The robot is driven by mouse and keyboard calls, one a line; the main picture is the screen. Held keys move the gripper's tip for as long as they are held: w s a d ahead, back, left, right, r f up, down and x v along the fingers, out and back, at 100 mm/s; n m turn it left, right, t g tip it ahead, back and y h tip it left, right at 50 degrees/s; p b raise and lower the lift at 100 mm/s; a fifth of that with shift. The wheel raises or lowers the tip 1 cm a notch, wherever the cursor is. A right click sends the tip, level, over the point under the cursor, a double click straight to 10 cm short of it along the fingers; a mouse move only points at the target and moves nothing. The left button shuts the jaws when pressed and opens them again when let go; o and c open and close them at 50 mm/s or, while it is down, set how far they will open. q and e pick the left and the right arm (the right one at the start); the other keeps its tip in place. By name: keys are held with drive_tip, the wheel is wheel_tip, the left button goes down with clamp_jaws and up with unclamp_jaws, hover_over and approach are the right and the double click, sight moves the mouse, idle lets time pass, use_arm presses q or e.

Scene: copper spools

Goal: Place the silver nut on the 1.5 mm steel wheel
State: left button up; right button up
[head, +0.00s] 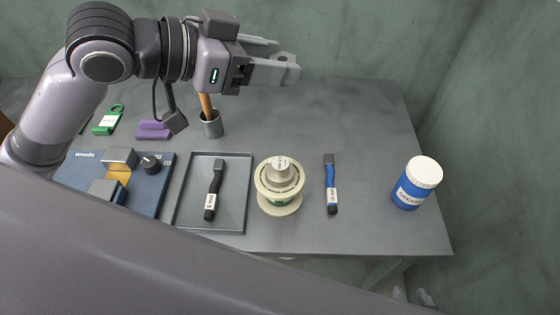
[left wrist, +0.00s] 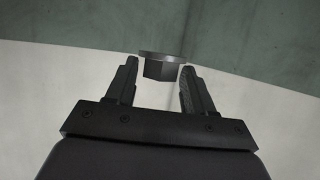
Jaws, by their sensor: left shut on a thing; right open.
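The silver nut (left wrist: 160,67) is a grey hex piece with a wide flange, held between the fingertips of my left gripper (left wrist: 158,82) in the left wrist view. In the head view my left gripper (head: 285,66) is high over the back of the table, and the nut (head: 284,58) is only partly visible at its tips. A cream spool (head: 278,203) stands on the table below, with green showing at its side. A silver round piece (head: 280,172) with a small label sits on top of it. The label is too small to read, so I cannot confirm 1.5 mm. My right gripper is not in view.
A grey tray (head: 183,212) holding a black-handled tool (head: 214,190) lies left of the spool. A blue-handled tool (head: 331,184) and a blue jar (head: 411,191) are to the right. A cup (head: 212,124), purple block (head: 153,129) and blue board (head: 147,203) are to the left.

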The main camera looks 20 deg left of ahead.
use_arm(q)
drive_tip(key=b, duration=0.3)
hover_over(273, 166)
wheel_tip(273, 166, down, 15)
drive_tip(key=shift+r, duration=0.15)
drive_tip(key=shift+f+b, duration=0.35)
drive_tip(key=shift+f, duration=2.25)
drive_tip(key=o, duration=1.2)
